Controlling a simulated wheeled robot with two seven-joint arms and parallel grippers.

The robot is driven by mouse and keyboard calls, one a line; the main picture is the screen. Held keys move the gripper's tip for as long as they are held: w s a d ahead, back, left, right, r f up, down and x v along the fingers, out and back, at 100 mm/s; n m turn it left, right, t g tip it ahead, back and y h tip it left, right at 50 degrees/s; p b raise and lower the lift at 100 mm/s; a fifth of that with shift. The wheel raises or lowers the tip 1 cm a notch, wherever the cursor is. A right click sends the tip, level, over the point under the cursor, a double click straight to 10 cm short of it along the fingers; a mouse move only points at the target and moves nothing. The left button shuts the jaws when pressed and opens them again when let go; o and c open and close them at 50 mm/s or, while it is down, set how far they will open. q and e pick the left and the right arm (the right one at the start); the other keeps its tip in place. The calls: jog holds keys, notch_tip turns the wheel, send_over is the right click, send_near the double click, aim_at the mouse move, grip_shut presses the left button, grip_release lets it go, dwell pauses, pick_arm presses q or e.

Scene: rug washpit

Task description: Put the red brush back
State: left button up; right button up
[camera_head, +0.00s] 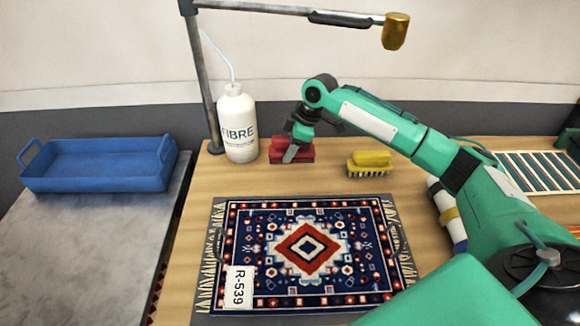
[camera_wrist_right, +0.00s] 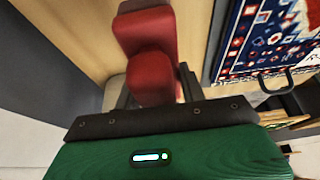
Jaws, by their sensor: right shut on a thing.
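The red brush (camera_head: 306,151) is at the back of the wooden table, just right of the white FIBRE bottle (camera_head: 238,124). My right gripper (camera_head: 293,150) is shut on the red brush, with its arm reaching in from the right. In the right wrist view the red brush (camera_wrist_right: 150,75) shows between the fingers, with wood behind it. I cannot tell whether the brush touches the table. My left gripper is not in view.
A yellow brush (camera_head: 369,163) stands to the right of the red one. A patterned rug (camera_head: 305,255) with an R-539 tag lies in front. A blue tray (camera_head: 100,165) sits on the grey surface at left. A metal post with an overhead arm (camera_head: 203,80) rises beside the bottle.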

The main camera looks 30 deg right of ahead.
notch_tip(320, 180, down, 6)
jog(key=shift+p, duration=0.35)
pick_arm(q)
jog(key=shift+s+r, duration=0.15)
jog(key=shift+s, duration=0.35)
pick_arm(e)
jog(key=o, duration=1)
